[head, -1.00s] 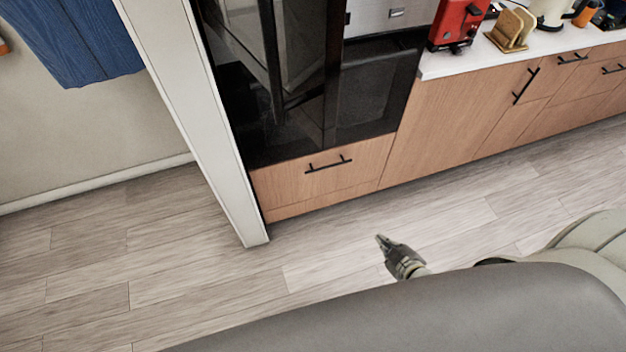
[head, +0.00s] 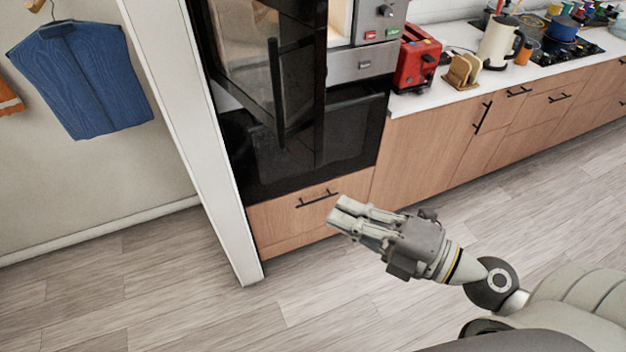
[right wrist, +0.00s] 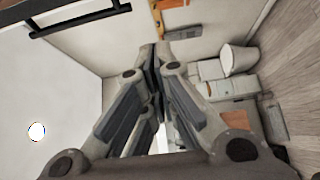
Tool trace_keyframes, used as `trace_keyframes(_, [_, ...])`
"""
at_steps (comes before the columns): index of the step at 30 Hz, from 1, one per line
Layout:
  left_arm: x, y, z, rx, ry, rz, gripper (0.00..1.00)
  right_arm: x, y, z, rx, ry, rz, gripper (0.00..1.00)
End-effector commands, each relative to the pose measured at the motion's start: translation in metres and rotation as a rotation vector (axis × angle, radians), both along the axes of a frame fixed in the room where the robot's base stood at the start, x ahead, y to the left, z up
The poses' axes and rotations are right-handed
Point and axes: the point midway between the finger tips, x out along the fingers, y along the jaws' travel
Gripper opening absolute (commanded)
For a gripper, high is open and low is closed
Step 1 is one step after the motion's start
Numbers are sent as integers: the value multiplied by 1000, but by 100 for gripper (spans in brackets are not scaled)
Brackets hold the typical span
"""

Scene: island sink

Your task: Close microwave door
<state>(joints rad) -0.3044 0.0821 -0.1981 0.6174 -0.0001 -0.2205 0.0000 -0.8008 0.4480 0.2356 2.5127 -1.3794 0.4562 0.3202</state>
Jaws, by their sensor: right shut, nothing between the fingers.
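The microwave stands in the tall cabinet in the head view. Its door (head: 240,50) is dark glass, swings out toward me and stands open, with a long vertical black handle (head: 277,90). A strip of the lit microwave interior (head: 340,18) and the control panel (head: 383,20) with small green and red buttons show to its right; the top is cut off. My right gripper (head: 337,213) is shut and empty, apart from the door, lower and to its right in the picture. Its closed fingers also show in the right wrist view (right wrist: 152,55). My left gripper is out of view.
A black oven front (head: 350,125) and a wooden drawer (head: 300,210) are below the microwave. A white wall edge (head: 185,130) stands left of the cabinet. A red toaster (head: 417,62) and a kettle (head: 497,42) stand on the counter. The wooden floor (head: 180,300) is clear.

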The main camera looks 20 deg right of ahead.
Motion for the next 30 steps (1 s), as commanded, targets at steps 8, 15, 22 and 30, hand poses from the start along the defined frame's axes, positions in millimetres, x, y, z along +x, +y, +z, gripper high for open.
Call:
trace_keyframes(8, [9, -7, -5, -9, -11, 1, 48, 16, 11, -1, 1, -4, 0, 0])
trace_keyframes(15, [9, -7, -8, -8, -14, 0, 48, 34, 26, 0, 4, -6, -2, 0])
trace_keyframes(22, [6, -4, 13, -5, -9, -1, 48, 62, 47, 6, 7, -2, -2, 0])
trace_keyframes(30, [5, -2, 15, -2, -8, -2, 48, 84, 42, -2, -3, 0, -2, 0])
